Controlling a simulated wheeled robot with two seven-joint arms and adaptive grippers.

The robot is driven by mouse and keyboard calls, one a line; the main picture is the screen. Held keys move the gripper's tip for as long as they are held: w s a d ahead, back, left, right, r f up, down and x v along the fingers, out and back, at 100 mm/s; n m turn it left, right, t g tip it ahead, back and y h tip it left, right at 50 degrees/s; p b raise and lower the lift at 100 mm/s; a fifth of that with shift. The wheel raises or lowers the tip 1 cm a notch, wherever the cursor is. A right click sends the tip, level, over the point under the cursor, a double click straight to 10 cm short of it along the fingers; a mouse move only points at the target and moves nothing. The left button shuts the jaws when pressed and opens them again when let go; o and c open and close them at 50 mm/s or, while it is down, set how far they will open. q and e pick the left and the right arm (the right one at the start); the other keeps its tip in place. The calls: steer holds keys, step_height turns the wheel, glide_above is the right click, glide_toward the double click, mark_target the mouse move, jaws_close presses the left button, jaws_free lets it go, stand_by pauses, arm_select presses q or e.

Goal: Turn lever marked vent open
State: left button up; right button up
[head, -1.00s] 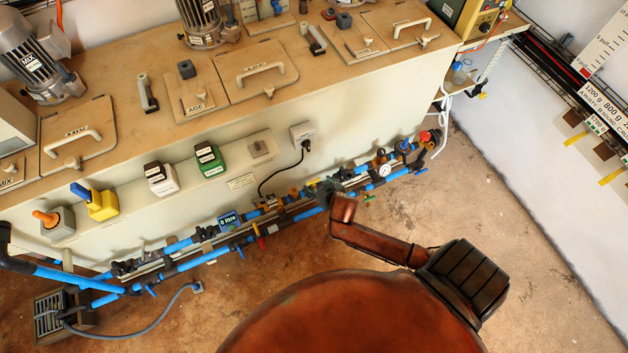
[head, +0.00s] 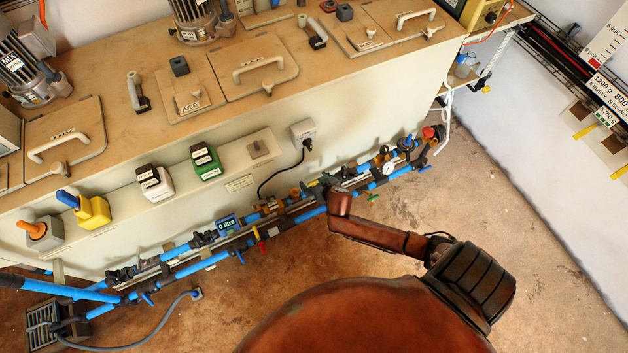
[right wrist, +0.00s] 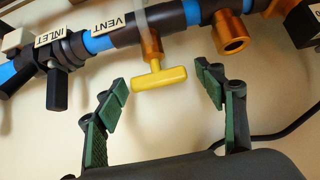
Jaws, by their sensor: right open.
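A yellow T-shaped lever (right wrist: 159,78) hangs from a brass fitting on the pipe in the right wrist view. The VENT label (right wrist: 107,25) is on the pipe just left of that fitting. My right gripper (right wrist: 163,92) is open, with its green-padded fingers apart on either side of the yellow lever; I see no clear contact. In the head view my right gripper (head: 317,188) is small and dark at the pipes, partly hidden by my arm, and the lever cannot be made out there. My left gripper is not in view.
A dark lever (right wrist: 57,90) hangs beside the INLET label (right wrist: 48,36). Another brass fitting (right wrist: 232,36) is to the right, with a black cable (right wrist: 270,135) below it. The bench (head: 370,120) stands behind the pipes. Clear floor (head: 500,200) lies to the right.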

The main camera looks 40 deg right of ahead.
steer(key=c, duration=1.2)
